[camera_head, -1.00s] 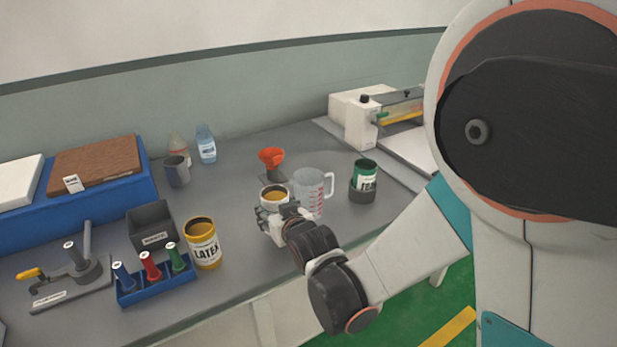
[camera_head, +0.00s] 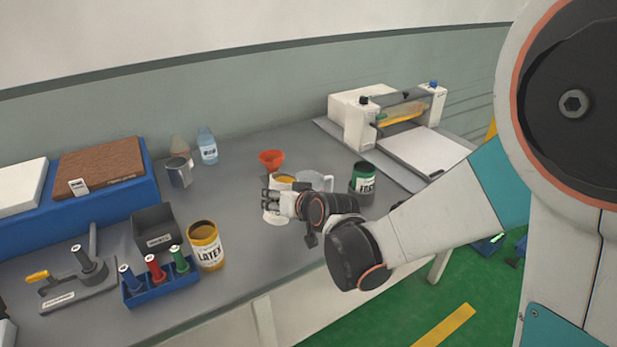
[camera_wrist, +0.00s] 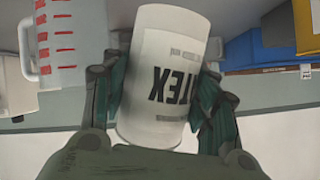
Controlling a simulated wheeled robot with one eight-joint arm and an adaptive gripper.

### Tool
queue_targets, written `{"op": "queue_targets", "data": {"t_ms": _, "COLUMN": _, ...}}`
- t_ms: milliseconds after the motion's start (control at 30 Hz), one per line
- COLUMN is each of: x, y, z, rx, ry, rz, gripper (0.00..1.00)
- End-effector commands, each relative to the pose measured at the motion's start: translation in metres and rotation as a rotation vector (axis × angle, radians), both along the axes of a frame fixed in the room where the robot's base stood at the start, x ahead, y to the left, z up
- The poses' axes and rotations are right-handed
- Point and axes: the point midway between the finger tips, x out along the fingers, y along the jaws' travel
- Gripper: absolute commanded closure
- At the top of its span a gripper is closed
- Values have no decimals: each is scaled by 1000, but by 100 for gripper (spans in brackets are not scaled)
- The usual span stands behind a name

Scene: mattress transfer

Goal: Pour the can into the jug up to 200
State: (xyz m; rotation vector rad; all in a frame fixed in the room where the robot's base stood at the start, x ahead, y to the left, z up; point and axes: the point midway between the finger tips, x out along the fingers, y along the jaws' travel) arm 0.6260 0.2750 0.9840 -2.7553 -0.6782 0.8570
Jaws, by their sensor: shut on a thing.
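A white can with a dark LATEX label (camera_wrist: 165,75) is between the two fingers of my gripper (camera_wrist: 160,105) in the wrist view, where its label appears upside down. In the head view my gripper (camera_head: 270,203) is shut on this can, whose open top shows orange-yellow contents (camera_head: 284,178). The clear jug with red marks (camera_head: 318,180) stands just right of the can, partly hidden behind my gripper. It also shows in the wrist view (camera_wrist: 68,45) at the upper left, apart from the can. The jug's fill level cannot be read.
A green can (camera_head: 364,176) sits right of the jug, and an orange funnel (camera_head: 271,158) is behind. A white machine (camera_head: 375,120) stands at the back right.

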Motion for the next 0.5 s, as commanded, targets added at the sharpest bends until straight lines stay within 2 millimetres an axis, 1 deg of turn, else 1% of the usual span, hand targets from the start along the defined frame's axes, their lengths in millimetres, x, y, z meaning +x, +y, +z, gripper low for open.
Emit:
{"op": "queue_targets", "data": {"t_ms": 133, "x": 1, "y": -1, "z": 5, "rx": 11, "ry": 11, "rz": 0, "gripper": 82}}
{"op": "queue_targets", "data": {"t_ms": 500, "x": 3, "y": -3, "z": 11, "rx": 37, "ry": 43, "rz": -1, "gripper": 82}}
